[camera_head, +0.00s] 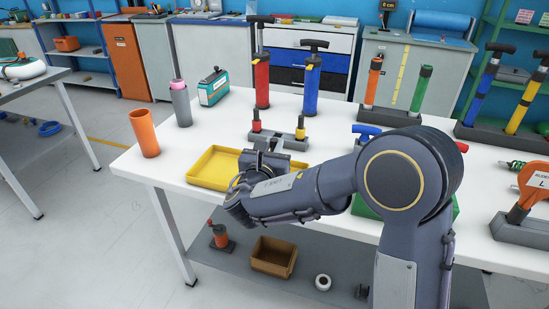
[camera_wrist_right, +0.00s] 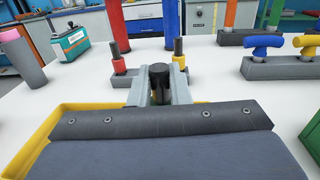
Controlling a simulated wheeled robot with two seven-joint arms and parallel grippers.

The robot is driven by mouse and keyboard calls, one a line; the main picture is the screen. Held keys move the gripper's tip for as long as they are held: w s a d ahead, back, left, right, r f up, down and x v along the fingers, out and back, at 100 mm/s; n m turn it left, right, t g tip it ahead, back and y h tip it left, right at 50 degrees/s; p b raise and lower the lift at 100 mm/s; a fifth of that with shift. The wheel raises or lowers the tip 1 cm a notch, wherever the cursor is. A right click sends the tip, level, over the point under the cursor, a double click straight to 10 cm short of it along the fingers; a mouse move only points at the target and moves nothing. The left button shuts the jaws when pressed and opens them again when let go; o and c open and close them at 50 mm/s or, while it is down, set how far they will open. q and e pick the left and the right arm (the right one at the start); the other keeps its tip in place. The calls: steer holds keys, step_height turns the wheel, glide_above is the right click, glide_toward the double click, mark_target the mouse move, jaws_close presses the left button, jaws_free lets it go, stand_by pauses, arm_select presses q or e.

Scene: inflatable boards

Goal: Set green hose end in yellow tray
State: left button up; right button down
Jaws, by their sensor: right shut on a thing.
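The yellow tray (camera_head: 211,166) lies on the white table near its front left edge. My right gripper (camera_head: 265,158) is over the tray's right part, with its fingers toward the back. In the right wrist view its fingers are shut on a dark upright stem (camera_wrist_right: 160,75), like the stems of the hose ends in the rack behind. The tray (camera_wrist_right: 38,128) shows around the gripper there. I cannot tell whether the piece touches the tray. My left gripper is out of view.
A grey rack (camera_wrist_right: 125,80) with a red hose end (camera_head: 256,121) and a yellow hose end (camera_head: 300,129) stands just behind the gripper. An orange cup (camera_head: 144,133) and a grey cylinder (camera_head: 181,104) stand left. A green tray (camera_head: 364,207) is partly behind my arm.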

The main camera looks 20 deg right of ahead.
steer(key=shift+w+d+f+b, duration=0.1)
steer(key=shift+f+b, duration=0.05)
steer(key=shift+f, duration=0.75)
steer(key=shift+w+d+f+b, duration=0.1)
steer(key=shift+f+b, duration=0.05)
steer(key=shift+f, duration=0.75)
steer(key=shift+f, duration=0.15)
steer(key=c, duration=1.8)
jaws_free()
steer(key=shift+f, duration=0.1)
steer(key=o, duration=0.4)
steer(key=shift+o, duration=0.2)
